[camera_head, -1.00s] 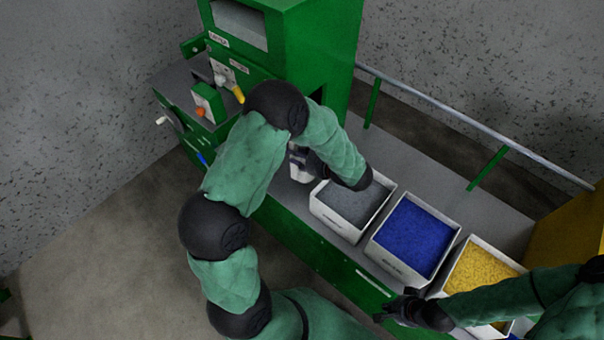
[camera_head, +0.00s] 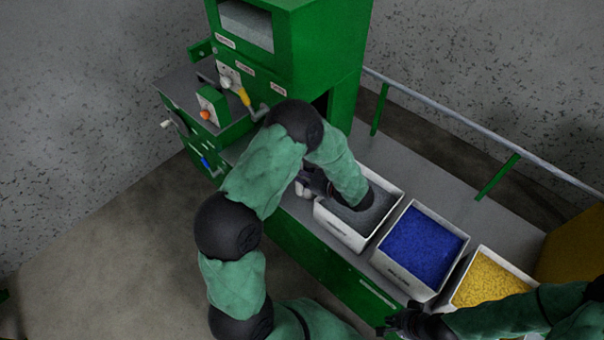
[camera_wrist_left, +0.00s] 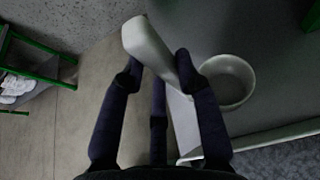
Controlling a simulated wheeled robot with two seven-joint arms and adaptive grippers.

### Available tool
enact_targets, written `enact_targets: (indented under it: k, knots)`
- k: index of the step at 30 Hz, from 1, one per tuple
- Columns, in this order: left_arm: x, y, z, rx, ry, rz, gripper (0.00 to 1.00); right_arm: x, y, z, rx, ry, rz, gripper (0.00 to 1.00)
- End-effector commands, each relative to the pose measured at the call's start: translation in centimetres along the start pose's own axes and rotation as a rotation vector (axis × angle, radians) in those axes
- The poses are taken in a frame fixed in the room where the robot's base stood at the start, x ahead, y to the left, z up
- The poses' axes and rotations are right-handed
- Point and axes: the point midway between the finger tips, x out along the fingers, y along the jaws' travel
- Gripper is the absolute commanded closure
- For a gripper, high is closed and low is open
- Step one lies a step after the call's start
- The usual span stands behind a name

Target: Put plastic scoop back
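The white plastic scoop (camera_wrist_left: 150,45) lies between the dark fingers of my left gripper (camera_wrist_left: 158,65) in the left wrist view. Its pale long part reaches from above the fingertips down toward the right finger, and the fingers look closed against its sides. In the head view my left gripper (camera_head: 313,181) is beside the grey bin, mostly hidden by my arm, with a bit of white at it. My right gripper (camera_head: 402,320) is at the lower right, small and dark, its fingers unclear.
A round white cup (camera_wrist_left: 228,82) stands on the grey surface right of the scoop. Bins hold grey (camera_head: 365,215), blue (camera_head: 423,240) and yellow (camera_head: 487,280) granules. A green machine (camera_head: 300,50) with knobs stands behind. A rail (camera_head: 450,115) runs along the back.

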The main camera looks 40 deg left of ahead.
Motion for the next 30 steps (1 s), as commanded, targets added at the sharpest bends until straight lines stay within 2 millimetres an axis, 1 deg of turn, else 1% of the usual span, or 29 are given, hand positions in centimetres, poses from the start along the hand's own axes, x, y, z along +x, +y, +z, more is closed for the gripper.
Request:
enact_targets:
  k: [11,14,17,20,27,30]
  knots:
    - [0.0,0.0,0.1,0.0,0.0,0.0,0.47,-0.1,0.0,0.0,0.0,0.0,0.0,1.0]
    - [-0.2,0.0,0.4,0.0,0.0,0.0,0.47,-0.4,-0.1,0.0,0.0,0.0,0.0,1.0]
    - [-1.3,-0.1,0.4,0.001,0.001,-0.002,0.47,-0.7,-0.2,0.0,0.0,0.0,0.0,1.0]
    - [-3.1,-0.1,0.5,0.002,0.001,-0.004,0.47,-1.2,-0.4,0.1,0.0,0.0,0.0,1.0]
    - [-8.1,-0.1,0.5,0.002,0.0,-0.006,0.47,-2.5,-0.9,0.1,0.0,0.0,0.0,1.0]
    - [-9.7,-0.1,0.5,0.001,0.0,-0.004,0.47,-2.8,-1.0,0.1,0.0,0.0,0.0,1.0]
